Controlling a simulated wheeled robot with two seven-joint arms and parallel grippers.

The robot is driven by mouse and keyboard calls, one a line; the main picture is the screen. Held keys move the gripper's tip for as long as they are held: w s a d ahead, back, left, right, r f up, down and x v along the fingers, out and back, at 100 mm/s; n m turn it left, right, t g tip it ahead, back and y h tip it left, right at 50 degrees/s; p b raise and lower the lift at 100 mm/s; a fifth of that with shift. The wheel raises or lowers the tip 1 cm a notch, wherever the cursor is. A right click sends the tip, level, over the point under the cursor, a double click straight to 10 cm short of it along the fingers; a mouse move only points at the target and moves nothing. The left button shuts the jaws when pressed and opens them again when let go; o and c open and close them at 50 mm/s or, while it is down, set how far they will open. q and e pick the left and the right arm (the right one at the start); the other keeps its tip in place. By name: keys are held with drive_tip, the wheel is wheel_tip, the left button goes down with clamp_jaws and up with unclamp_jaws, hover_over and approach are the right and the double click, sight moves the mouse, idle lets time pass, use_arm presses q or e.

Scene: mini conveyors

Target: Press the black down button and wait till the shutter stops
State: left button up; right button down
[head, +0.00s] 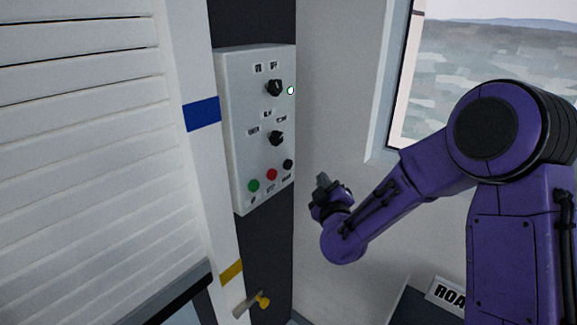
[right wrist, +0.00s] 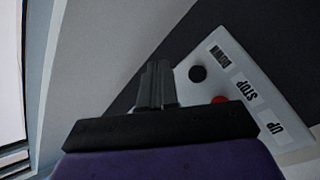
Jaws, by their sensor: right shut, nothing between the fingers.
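The black down button (head: 288,165) is at the lower right of the white control panel (head: 235,115), right of the red stop button (head: 272,175) and the green button (head: 254,186). In the right wrist view the black button (right wrist: 198,74) sits next to the label "DOWN", upside down. My right gripper (head: 322,182) is shut and empty, to the right of the button. In the right wrist view its fingertips (right wrist: 158,66) are left of the black button and look apart from it. The white slatted shutter (head: 90,150) fills the left. My left gripper is not in view.
A pale wall (head: 335,90) and a window (head: 480,60) stand at the right.

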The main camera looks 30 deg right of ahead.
sight(288, 164)
drive_tip(key=w+a, duration=0.3)
drive_tip(key=w, duration=0.3)
drive_tip(key=shift+w, duration=0.4)
idle(1.7)
drive_tip(key=shift+w+a, duration=0.2)
drive_tip(key=shift+w, duration=0.2)
